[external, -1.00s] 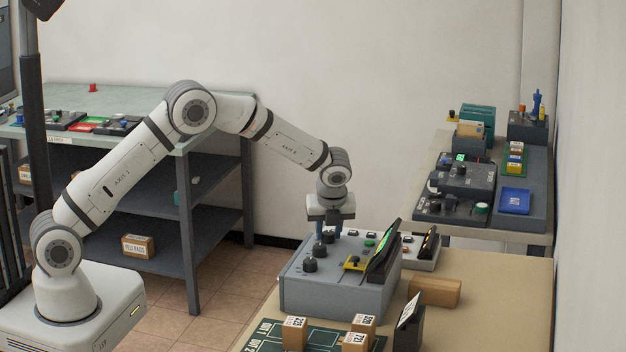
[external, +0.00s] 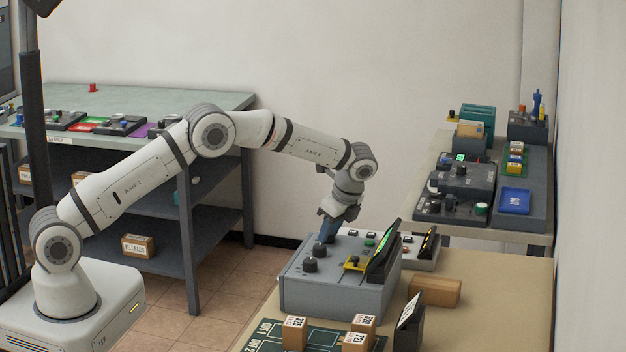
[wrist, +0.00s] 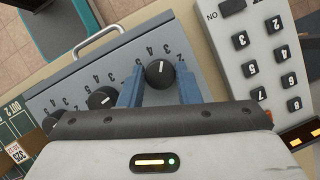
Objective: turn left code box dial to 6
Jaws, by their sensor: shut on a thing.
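The grey code box (external: 340,290) stands on the tan table, with several black dials in a row on its sloped top. My gripper (external: 326,238) is tilted over the farthest dial. In the wrist view my gripper (wrist: 159,88) has its blue fingers on either side of a black dial (wrist: 160,73) and is shut on it. That dial's white mark points roughly up in the picture; the number it meets is too small to read surely. A second dial (wrist: 103,97) sits to the left, free of the fingers. A near dial (external: 309,265) shows in the external view.
A keypad (wrist: 262,50) lies close to the right of the gripped dial. A yellow part (external: 354,262) and a dark upright display (external: 383,252) are on the code box. Small cartons (external: 294,333) and a wooden block (external: 435,291) lie nearby.

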